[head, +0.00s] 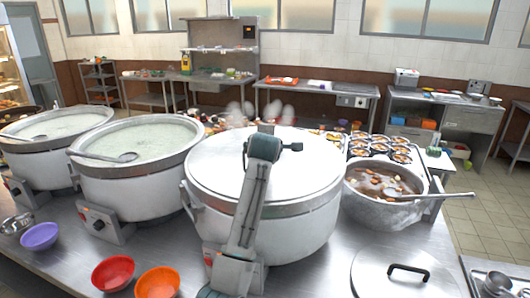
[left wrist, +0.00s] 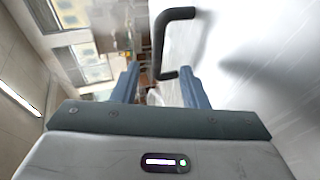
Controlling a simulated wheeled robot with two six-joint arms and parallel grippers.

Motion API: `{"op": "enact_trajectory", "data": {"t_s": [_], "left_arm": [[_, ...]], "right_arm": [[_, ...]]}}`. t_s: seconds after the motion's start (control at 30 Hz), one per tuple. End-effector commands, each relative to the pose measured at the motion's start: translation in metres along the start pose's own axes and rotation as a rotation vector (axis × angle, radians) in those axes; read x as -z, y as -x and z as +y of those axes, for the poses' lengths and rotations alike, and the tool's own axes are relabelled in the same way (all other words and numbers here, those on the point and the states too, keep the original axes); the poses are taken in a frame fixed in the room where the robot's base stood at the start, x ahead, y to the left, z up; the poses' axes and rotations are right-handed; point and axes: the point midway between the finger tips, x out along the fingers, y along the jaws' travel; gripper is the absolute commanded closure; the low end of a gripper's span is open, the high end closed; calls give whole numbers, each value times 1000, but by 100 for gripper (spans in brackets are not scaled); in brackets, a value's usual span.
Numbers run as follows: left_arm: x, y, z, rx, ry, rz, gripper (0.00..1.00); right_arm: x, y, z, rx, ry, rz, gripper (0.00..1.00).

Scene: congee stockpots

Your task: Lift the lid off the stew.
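A large steel stockpot (head: 270,229) stands at the middle of the counter with its pale round lid (head: 216,160) on. My left gripper (head: 267,130) reaches over this lid, and its arm hides the handle in the head view. In the left wrist view, the lid (left wrist: 265,60) fills the right side. Its dark bent handle (left wrist: 158,40) lies between the spread fingers of my left gripper (left wrist: 159,70), with gaps visible on both sides. A smaller open pot (head: 385,208) of brown stew (head: 372,186) stands to the right. My right gripper is not in view.
A loose lid (head: 375,268) with a black handle lies at the front right. A ladle (head: 445,196) sticks out of the stew pot. Two open congee pots (head: 135,187) (head: 45,165) stand left. Red (head: 113,273) and orange (head: 157,282) bowls sit in front.

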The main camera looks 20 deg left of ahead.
Motion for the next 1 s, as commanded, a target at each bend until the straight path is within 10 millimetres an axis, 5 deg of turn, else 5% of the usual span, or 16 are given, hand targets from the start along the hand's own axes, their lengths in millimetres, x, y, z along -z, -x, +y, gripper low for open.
{"op": "enact_trajectory", "data": {"t_s": [0.37,0.77,1.0], "left_arm": [[2,-41,6,2,-2,1,60],[2,-54,4,0,0,0,60],[1,-53,4,0,0,0,100]], "right_arm": [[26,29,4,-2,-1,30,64],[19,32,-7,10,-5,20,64],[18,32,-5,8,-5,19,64]]}}
